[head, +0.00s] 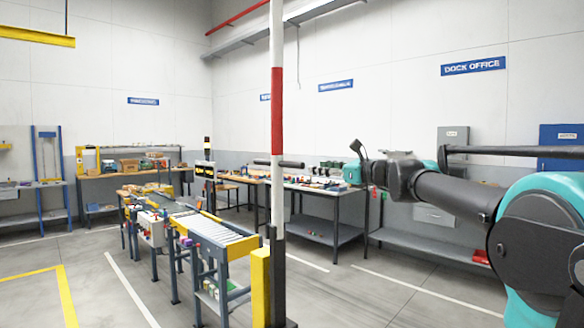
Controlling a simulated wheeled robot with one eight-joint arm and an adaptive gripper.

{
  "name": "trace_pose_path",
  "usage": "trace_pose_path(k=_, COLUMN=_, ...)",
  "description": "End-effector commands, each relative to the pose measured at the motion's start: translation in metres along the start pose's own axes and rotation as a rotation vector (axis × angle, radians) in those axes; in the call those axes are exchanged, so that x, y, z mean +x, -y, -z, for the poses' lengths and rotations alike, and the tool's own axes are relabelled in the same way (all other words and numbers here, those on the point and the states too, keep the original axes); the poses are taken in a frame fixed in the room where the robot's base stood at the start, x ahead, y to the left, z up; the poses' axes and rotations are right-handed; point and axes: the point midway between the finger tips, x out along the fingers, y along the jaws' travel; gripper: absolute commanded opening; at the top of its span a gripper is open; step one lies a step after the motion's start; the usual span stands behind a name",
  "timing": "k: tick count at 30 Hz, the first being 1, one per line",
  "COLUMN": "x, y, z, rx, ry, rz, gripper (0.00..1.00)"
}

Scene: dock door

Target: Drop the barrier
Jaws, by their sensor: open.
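The barrier arm (277,110) is a white pole with a red band. It stands upright just left of the picture's middle and runs out of the top edge. Its lower part is dark, and a short yellow post (260,287) stands beside its foot. My gripper (358,158) is at the end of my arm, right of the pole and apart from it. It is small and partly hidden by my wrist; it is open, with nothing seen in it.
A roller conveyor (215,238) stands left of the pole. Workbenches with small items (322,187) line the back. A grey cabinet (453,150) and a blue box (560,145) hang on the right wall. Floor is clear at front left and front middle.

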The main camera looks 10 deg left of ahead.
Motion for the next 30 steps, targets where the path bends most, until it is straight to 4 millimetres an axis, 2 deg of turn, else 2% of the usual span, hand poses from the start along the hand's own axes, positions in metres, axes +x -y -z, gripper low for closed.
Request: trace_pose_path(k=30, x=-0.065, y=0.000, z=0.000, rx=0.000, ry=0.000, rz=0.001, gripper=0.41)
